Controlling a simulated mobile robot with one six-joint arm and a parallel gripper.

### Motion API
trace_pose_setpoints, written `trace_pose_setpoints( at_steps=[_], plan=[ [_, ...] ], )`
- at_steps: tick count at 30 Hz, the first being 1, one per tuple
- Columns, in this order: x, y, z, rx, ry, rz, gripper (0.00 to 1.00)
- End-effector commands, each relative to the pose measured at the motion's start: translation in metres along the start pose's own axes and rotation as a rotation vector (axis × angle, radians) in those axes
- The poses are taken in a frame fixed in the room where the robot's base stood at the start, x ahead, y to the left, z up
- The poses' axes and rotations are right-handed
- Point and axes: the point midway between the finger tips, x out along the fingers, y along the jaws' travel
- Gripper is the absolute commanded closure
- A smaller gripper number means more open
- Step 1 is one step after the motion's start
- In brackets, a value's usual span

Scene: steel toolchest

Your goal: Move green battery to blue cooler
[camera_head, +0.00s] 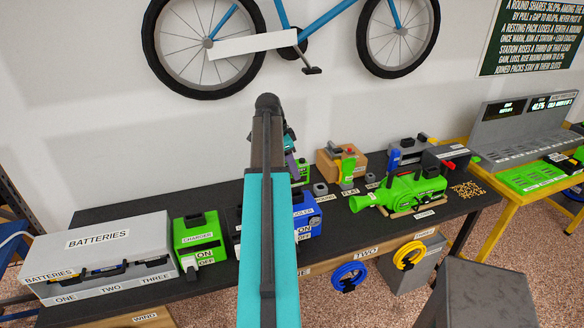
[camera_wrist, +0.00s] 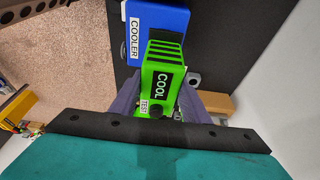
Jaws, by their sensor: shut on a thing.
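The green battery (camera_wrist: 160,63) is in my gripper (camera_wrist: 162,102), with a finger on each side of it. It has a dark panel reading COOL, a small TEST label and a ribbed far end. The blue cooler (camera_wrist: 145,18), labelled COOLER, is just beyond the battery in the wrist view. The battery's ribbed end overlaps the cooler there; I cannot tell whether they touch. In the head view the cooler (camera_head: 312,222) stands on the dark bench, partly hidden by my arm. My gripper there (camera_head: 291,148) is mostly hidden behind the arm.
A green charger (camera_head: 200,240) and a grey BATTERIES box (camera_head: 110,245) stand on the bench at left. A green blower-like tool (camera_head: 408,190) and small blocks lie to the right. A yellow-framed station (camera_head: 520,150) stands at far right. The wall is behind.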

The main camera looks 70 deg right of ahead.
Motion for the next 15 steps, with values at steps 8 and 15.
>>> trace_pose_setpoints(
  at_steps=[8,15],
  plan=[
    [0.0024,-0.0001,0.0005,0.0,0.001,-0.001,0.98],
    [0.0058,-0.0005,0.0022,-0.001,0.001,-0.001,0.98]
  ],
)
